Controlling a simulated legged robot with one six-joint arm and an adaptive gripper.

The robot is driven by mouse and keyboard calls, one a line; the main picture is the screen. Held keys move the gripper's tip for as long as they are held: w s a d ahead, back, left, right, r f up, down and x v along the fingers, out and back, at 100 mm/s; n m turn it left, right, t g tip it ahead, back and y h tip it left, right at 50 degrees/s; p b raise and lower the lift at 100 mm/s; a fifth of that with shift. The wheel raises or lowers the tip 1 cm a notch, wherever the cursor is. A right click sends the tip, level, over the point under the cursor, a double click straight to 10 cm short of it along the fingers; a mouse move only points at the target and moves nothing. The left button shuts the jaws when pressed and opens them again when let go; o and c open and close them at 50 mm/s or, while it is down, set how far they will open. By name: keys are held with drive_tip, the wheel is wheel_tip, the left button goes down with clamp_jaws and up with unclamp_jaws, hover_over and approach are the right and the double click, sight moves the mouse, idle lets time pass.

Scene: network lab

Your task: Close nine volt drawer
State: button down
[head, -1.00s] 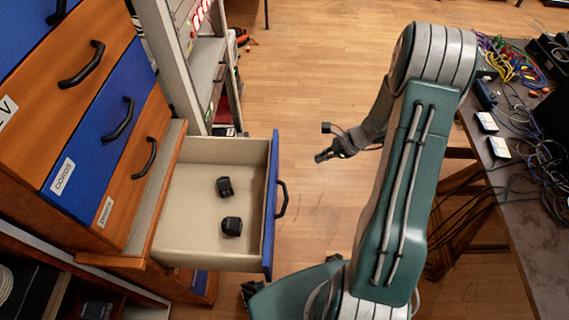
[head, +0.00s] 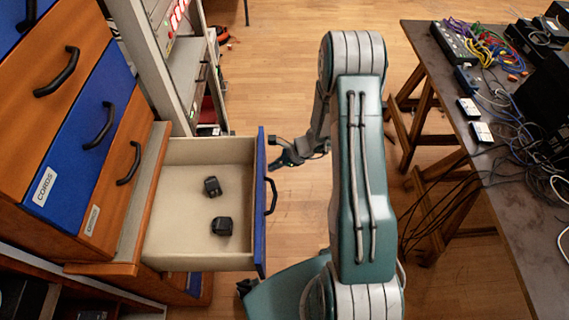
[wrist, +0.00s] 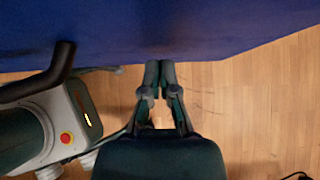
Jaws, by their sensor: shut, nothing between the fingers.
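The open drawer (head: 172,226) sticks out of the cabinet at the left in the head view. It has a pale inside and a blue front panel (head: 261,235) with a black handle (head: 271,196). Two small black blocks (head: 222,226) lie inside it. No label shows on its front from here. My gripper (head: 272,164) is shut and empty, right beside the outer face of the front panel, near its far end. In the wrist view the fingers (wrist: 157,66) point at the blue panel, and the handle (wrist: 42,78) is to their left. I cannot tell whether they touch the panel.
Closed blue and orange drawers (head: 80,140) with black handles rise above the open one. A metal rack (head: 160,60) stands behind it. A table (head: 500,190) with cables and boxes is at the right. The wooden floor between is mostly clear.

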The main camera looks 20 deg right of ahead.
drive_tip(key=shift+a, duration=0.2)
drive_tip(key=shift+w+a, duration=0.1)
drive_tip(key=shift+a, duration=0.05)
hover_over(198, 180)
drive_tip(key=shift+w+a, duration=0.1)
idle(0.6)
idle(0.3)
